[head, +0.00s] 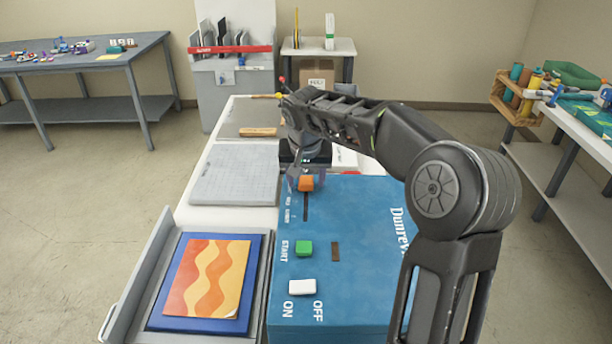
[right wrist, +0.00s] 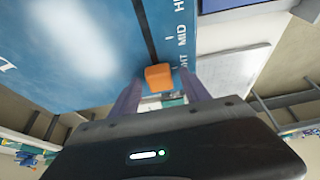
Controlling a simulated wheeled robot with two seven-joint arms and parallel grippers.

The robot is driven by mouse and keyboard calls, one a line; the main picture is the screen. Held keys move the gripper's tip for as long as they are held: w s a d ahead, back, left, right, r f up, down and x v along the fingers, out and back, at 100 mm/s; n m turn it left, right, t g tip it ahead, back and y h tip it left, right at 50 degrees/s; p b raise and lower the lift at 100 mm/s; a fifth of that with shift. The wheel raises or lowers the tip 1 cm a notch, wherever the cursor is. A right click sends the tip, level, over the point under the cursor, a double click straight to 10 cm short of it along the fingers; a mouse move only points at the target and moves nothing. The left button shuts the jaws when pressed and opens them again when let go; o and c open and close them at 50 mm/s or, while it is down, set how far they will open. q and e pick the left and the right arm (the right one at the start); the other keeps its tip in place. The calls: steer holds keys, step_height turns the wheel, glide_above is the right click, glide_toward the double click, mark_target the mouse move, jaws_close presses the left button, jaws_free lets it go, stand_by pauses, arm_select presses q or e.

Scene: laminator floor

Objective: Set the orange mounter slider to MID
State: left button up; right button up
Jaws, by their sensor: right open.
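The orange mounter slider (head: 306,184) sits at the far end of its dark slot on the blue machine (head: 350,205). In the right wrist view the orange slider (right wrist: 158,77) is beside a label ending in "HT", with the MID label (right wrist: 182,40) farther along the slot. My right gripper (head: 307,177) is open, its fingers on either side of the slider. In the right wrist view, the fingers of the gripper (right wrist: 160,93) flank the slider; whether they touch it I cannot tell. My left gripper is not in view.
A green START button (head: 304,248) and a white ON/OFF switch (head: 302,287) are on the same blue top, nearer. An orange-and-yellow wavy print (head: 207,278) lies on a blue board in the tray at left. A grey cutting mat (head: 235,174) lies left of the machine.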

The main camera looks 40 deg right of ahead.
steer(key=shift+c, duration=0.5)
jaws_close()
stand_by(0.9)
